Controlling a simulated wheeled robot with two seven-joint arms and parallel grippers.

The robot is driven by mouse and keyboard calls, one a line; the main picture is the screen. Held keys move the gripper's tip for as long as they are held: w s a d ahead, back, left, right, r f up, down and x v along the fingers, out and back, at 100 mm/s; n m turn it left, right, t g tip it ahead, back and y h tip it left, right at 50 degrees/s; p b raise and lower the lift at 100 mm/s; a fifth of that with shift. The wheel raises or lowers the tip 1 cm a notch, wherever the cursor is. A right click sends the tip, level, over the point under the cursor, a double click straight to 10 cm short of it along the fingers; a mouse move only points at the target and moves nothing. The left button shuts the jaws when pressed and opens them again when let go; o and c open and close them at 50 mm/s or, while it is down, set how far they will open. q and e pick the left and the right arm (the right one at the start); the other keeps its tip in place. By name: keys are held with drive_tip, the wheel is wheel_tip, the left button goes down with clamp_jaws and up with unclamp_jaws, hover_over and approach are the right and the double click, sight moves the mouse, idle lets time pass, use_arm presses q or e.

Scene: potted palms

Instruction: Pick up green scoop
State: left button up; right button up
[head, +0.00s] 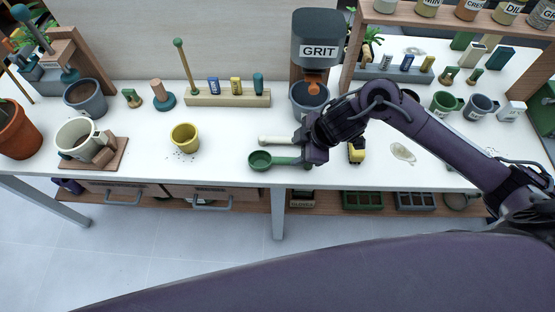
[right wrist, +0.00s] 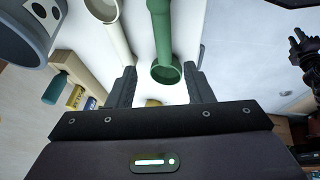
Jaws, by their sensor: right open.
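The green scoop (head: 260,160) lies on the white table near its front edge, its round bowl to the left and its handle pointing right toward my right gripper. My right gripper (head: 308,157) is low over the table at the handle's end, and the arm partly hides the contact area. A gap shows between handle and fingers. My left gripper is not seen.
A cream-handled tool (head: 276,140) lies just behind the scoop; it also shows close by in the right wrist view (right wrist: 112,30). The GRIT dispenser (head: 318,40) stands behind, over a grey pot (head: 299,105). A yellow pot (head: 185,137) is to the left, with clear table between.

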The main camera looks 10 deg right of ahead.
sight(289, 160)
drive_tip(key=shift+d+f, duration=0.2)
drive_tip(key=shift+d, duration=0.35)
drive_tip(key=shift+a+f, duration=0.1)
drive_tip(key=shift+f, duration=0.25)
drive_tip(key=x, duration=0.6)
drive_tip(key=shift+s+a+f, duration=0.1)
drive_tip(key=shift+a+f, duration=0.15)
drive_tip(key=shift+f, duration=0.1)
drive_tip(key=c, duration=1)
drive_tip(key=shift+r, duration=0.1)
